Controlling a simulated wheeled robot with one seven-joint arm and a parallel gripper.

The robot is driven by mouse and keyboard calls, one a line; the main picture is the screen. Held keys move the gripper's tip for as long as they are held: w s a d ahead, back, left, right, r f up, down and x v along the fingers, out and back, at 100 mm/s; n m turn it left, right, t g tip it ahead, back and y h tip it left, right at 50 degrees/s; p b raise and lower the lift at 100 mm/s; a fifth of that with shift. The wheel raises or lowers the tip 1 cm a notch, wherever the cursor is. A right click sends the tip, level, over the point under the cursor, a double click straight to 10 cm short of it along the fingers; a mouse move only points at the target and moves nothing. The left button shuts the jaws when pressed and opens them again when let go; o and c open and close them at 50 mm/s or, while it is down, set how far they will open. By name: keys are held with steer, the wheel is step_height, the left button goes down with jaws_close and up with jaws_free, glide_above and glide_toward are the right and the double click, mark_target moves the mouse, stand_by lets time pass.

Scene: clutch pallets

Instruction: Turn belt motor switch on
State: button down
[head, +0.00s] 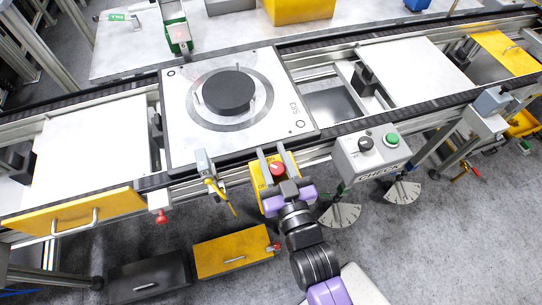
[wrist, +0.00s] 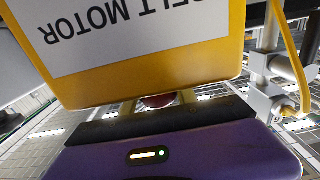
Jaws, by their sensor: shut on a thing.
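The belt motor switch is a yellow box (head: 257,186) with a red knob (head: 277,168), mounted on the front of the conveyor frame. In the wrist view the yellow box (wrist: 215,60) fills the top, with an upside-down white label reading "BELT MOTOR" (wrist: 120,32). My gripper (head: 276,174) is at the box from the front, its fingers on either side of the red knob and shut on it. In the wrist view a sliver of the red knob (wrist: 157,101) shows between the fingers. The knob's pointer direction is hidden.
A grey CHECK box (head: 372,155) with a black knob and green button is just right of my gripper. A small grey sensor with a yellow cable (head: 208,170) is close on the left. A pallet with a black disc (head: 180,130) sits on the conveyor.

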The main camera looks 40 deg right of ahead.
mark_target(273, 174)
steer(key=shift+s+d+f+m+g+h+b, duration=0.1)
steer(key=shift+d+m+g+h+b, duration=0.1)
steer(key=shift+m+g+h, duration=0.6)
steer(key=shift+s+d+r+m+g+h+b, duration=0.2)
steer(key=shift+m+g+h, duration=0.25)
steer(key=shift+m+h, duration=0.65)
steer(key=shift+s+d+f+m+g+h+b, duration=0.2)
steer(key=shift+m+g+h, duration=0.45)
steer(key=shift+h, duration=0.65)
steer(key=shift+s+d+m+g+h+b, duration=0.15)
steer(key=shift+m+g+h+b, duration=0.15)
steer(key=shift+m+g+h, duration=0.85)
steer(key=shift+s+d+m+g+h+b, duration=0.1)
steer(key=shift+m+g+h+b, duration=0.15)
steer(key=shift+m+g+h, duration=0.9)
steer(key=shift+n+g, duration=0.25)
steer(key=shift+g, duration=0.25)
steer(key=c, duration=1)
jaws_free()
steer(key=shift+o, duration=0.2)
steer(key=b+v, duration=0.1)
steer(key=v, duration=0.6)
steer(key=shift+s+a+b, duration=0.25)
steer(key=shift+a+b, duration=0.05)
steer(key=shift+a, duration=0.05)
